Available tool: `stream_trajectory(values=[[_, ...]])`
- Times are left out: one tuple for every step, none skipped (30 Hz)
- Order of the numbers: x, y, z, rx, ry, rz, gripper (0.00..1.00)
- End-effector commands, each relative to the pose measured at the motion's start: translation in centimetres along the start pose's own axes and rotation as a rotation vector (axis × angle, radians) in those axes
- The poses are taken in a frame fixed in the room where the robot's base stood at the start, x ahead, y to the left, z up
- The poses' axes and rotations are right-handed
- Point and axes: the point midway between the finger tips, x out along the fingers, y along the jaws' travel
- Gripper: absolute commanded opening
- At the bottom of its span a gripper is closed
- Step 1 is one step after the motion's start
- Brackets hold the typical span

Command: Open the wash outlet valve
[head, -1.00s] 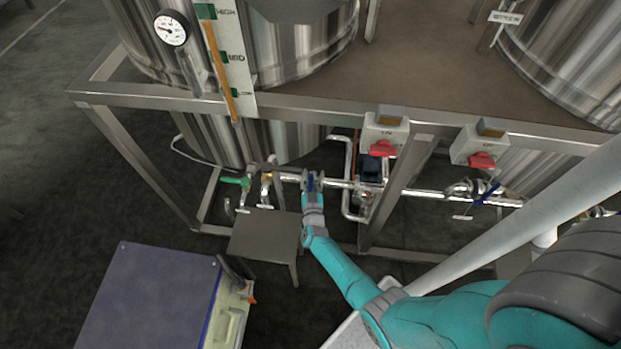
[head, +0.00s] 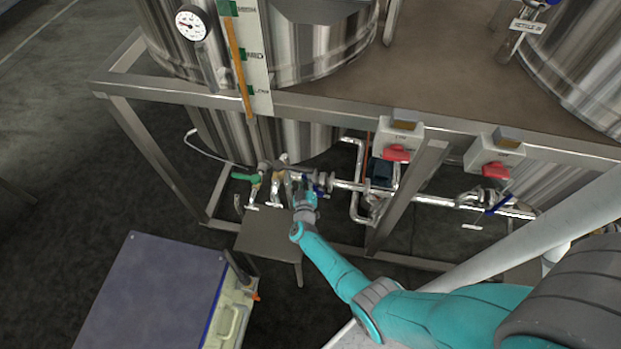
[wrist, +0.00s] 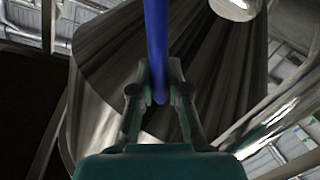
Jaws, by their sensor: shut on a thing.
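My gripper (head: 306,192) is at the low pipe run under the left tank, and its fingers are hard to make out there. In the wrist view my gripper (wrist: 159,88) is shut on a blue valve handle (wrist: 156,35), a narrow bar that runs up between the two fingers. In the head view the blue handle (head: 319,188) is partly hidden by my gripper. I cannot read any label naming this valve.
A green handle (head: 245,177) sits left on the same pipes. Another blue-handled valve (head: 498,204) is at the right. A small grey table (head: 268,236) and a blue-topped box (head: 150,290) stand in front. Red switches (head: 397,153) hang on the frame rail.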

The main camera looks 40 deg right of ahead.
Motion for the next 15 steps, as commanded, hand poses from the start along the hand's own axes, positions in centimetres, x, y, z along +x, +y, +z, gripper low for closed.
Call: stream_trajectory(values=[[0.08, -0.24, -0.08, -0.014, -0.002, -0.001, 0.0], [0.08, -0.32, -0.05, -0.021, -0.004, -0.001, 0.0], [0.1, -0.42, -0.04, -0.03, -0.006, -0.001, 0.0], [0.11, -0.48, -0.04, -0.036, -0.007, -0.001, 0.0], [0.12, -0.52, -0.05, -0.04, -0.007, -0.001, 0.0], [0.13, -0.57, -0.05, -0.045, -0.008, -0.001, 0.0], [0.14, -0.6, -0.05, -0.047, -0.009, -0.001, 0.0], [0.14, -0.62, -0.05, -0.049, -0.009, -0.001, 0.0], [0.15, -0.63, -0.05, -0.05, -0.009, -0.001, 0.0], [0.15, -0.64, -0.05, -0.051, -0.009, -0.001, 0.0], [0.14, -0.64, -0.05, -0.052, -0.009, -0.001, 0.0], [0.14, -0.64, -0.05, -0.052, -0.009, -0.001, 0.0], [0.15, -0.64, -0.05, -0.051, -0.009, -0.001, 0.0], [0.15, -0.64, -0.05, -0.051, -0.009, -0.001, 0.0], [0.15, -0.63, -0.05, -0.051, -0.009, -0.001, 0.0]])
